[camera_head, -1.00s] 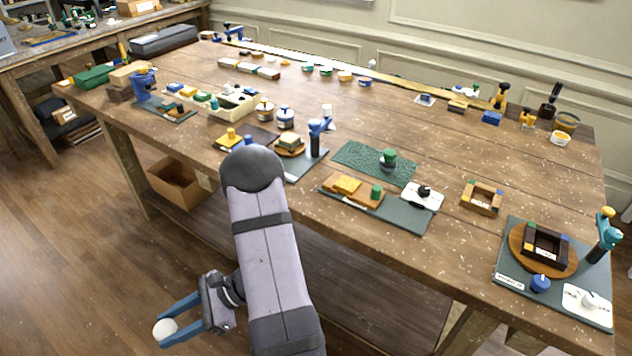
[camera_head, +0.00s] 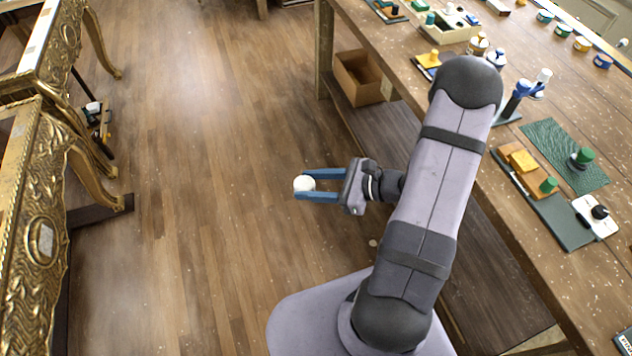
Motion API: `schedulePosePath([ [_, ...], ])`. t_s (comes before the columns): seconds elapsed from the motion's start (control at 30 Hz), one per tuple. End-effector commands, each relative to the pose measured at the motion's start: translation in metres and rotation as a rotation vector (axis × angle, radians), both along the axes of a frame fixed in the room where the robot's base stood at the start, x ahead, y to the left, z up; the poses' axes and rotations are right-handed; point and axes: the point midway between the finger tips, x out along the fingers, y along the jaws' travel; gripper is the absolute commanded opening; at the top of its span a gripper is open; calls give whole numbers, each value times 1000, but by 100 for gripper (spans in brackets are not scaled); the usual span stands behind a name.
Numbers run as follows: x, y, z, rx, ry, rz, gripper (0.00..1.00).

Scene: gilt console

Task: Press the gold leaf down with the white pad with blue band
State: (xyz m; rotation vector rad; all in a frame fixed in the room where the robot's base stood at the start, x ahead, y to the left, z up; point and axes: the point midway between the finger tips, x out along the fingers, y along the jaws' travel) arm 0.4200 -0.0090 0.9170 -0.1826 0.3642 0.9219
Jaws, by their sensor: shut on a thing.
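My gripper (camera_head: 312,184) has two blue fingers and is shut on a round white pad (camera_head: 304,183) at their tips. It holds the pad out over the wooden floor, left of the workbench. No blue band can be made out on the pad, as the fingers cover part of it and it is small. A gilt console (camera_head: 40,235) with carved gold legs stands at the left edge, well apart from the pad. I cannot make out any loose gold leaf on it.
The workbench (camera_head: 545,270) fills the right side, with several coloured tools and trays on top. A cardboard box (camera_head: 362,80) sits on its lower shelf. Bare floor (camera_head: 190,200) lies between console and bench. Small items (camera_head: 98,115) are behind the console.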

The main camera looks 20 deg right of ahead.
Motion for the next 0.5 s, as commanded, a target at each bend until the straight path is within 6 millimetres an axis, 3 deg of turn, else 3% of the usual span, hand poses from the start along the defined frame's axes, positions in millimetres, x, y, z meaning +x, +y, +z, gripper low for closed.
schedulePosePath([
  [0.03,4,-5,20,-3,-4,-3,19],
  [0.17,15,-19,49,-5,-6,30,19],
  [0.37,-7,-21,62,-2,-1,251,19],
  [0.5,-34,-28,65,-2,-1,454,19],
])
